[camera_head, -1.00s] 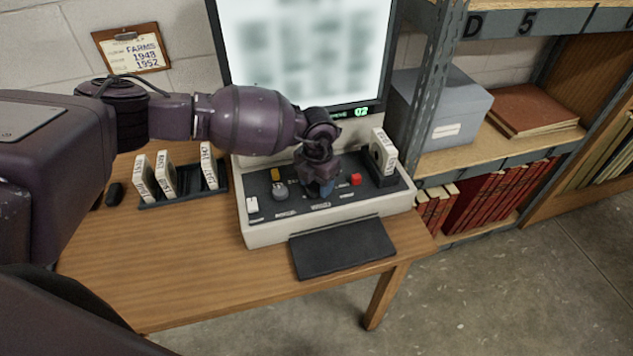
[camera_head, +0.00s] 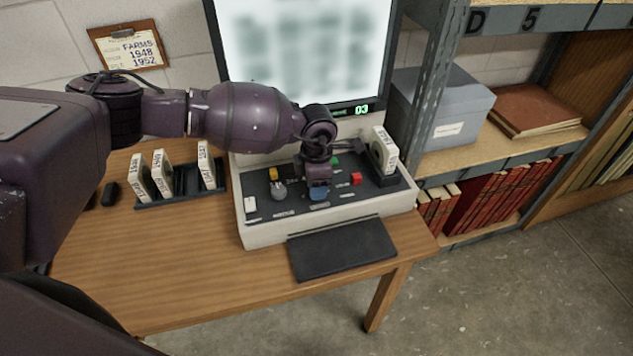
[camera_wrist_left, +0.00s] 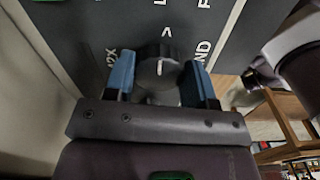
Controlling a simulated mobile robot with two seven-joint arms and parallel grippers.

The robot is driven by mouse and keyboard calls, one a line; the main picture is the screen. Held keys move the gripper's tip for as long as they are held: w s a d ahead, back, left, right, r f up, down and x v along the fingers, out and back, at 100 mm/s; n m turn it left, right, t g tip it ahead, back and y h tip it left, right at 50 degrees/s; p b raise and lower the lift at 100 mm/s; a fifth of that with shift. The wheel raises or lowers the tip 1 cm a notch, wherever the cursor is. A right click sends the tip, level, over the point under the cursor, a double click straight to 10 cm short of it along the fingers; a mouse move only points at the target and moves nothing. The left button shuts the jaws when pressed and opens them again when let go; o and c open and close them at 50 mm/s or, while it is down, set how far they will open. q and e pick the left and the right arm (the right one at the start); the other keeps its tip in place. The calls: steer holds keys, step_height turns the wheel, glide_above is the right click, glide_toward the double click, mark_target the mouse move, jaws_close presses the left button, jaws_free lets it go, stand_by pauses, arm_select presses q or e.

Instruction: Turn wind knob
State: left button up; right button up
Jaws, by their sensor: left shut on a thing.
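The reader's sloped control panel (camera_head: 350,199) sits on the wooden table, below a large lit screen (camera_head: 305,50). My left gripper (camera_head: 318,193) reaches down onto the middle of the panel. In the left wrist view, its blue fingers (camera_wrist_left: 162,80) are shut on a dark round wind knob (camera_wrist_left: 158,66), one on each side. The knob has a white pointer line, and the panel letters "ND" show beside it. In the head view the gripper hides the knob. The small green display (camera_head: 361,111) under the screen reads 03. My right gripper is not in view.
A second, grey knob (camera_head: 279,190) and a yellow button (camera_head: 273,173) are left of the gripper. A red button (camera_head: 356,179) and a boxed reel (camera_head: 384,150) are to the right. A rack (camera_head: 182,182) of boxes stands left.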

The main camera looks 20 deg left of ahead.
arm_select(q)
steer(key=shift+w+r, duration=0.1)
steer(key=shift+r, duration=0.05)
stand_by(0.4)
steer(key=o, duration=0.9)
step_height(320, 180, up, 11)
steer(key=shift+f+p, duration=0.15)
steer(key=shift+p, duration=0.15)
